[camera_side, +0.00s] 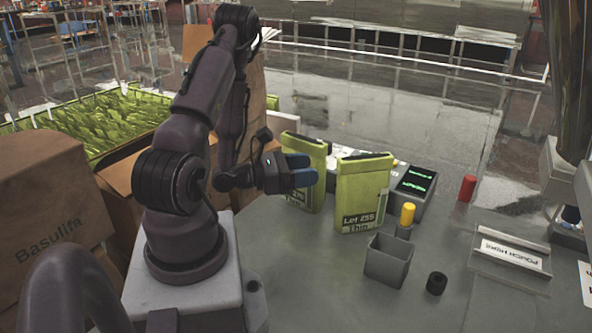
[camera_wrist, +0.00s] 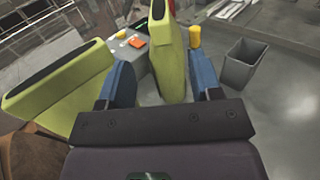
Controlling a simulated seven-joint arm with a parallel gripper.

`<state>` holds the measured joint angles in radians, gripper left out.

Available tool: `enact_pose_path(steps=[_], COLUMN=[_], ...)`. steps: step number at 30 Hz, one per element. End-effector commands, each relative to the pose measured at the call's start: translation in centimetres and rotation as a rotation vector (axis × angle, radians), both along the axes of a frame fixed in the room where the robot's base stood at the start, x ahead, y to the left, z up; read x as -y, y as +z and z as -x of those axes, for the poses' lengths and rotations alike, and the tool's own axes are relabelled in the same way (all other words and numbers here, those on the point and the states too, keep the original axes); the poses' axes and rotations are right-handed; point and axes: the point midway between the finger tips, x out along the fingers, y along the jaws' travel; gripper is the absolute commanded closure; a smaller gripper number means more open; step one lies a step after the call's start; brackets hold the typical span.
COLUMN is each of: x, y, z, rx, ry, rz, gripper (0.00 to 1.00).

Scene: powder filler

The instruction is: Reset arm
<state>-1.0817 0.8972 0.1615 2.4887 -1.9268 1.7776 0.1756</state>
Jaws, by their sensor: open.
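My gripper (camera_side: 304,170) is at the end of my folded arm, in the middle of the side view, held above the grey table (camera_side: 310,275). Its blue fingers are apart in the wrist view (camera_wrist: 163,82). A green pouch (camera_side: 362,195) with a dark label stands upright to the right of the gripper in the side view. A second green pouch (camera_side: 318,163) stands behind the gripper and is partly hidden by it. In the wrist view one pouch (camera_wrist: 172,60) appears between the fingers, and the other (camera_wrist: 62,90) lies outside the left finger. I cannot tell whether the gripper touches either pouch.
A grey open bin (camera_side: 388,262) stands in front of the pouches, with a yellow cylinder (camera_side: 407,213) behind it. A black cylinder (camera_side: 436,283) and red cylinder (camera_side: 467,188) are farther right. A device with a green display (camera_side: 416,182) sits behind. Cardboard boxes (camera_side: 50,215) crowd the left.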

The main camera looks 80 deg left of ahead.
Motion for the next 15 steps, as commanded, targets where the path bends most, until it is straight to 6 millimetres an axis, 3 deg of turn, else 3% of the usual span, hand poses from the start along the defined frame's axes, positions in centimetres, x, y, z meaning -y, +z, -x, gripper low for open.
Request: enact_pose_path(steps=[4,11,15], x=[0.0,0.1,2.3], y=[-0.1,-0.2,-1.2], z=[1.6,2.1,2.2], rx=[-0.001,-0.012,-0.074], ry=[0.0,-0.004,-0.13], rz=[0.001,0.008,0.055], gripper=[0.41,0.41,0.41])
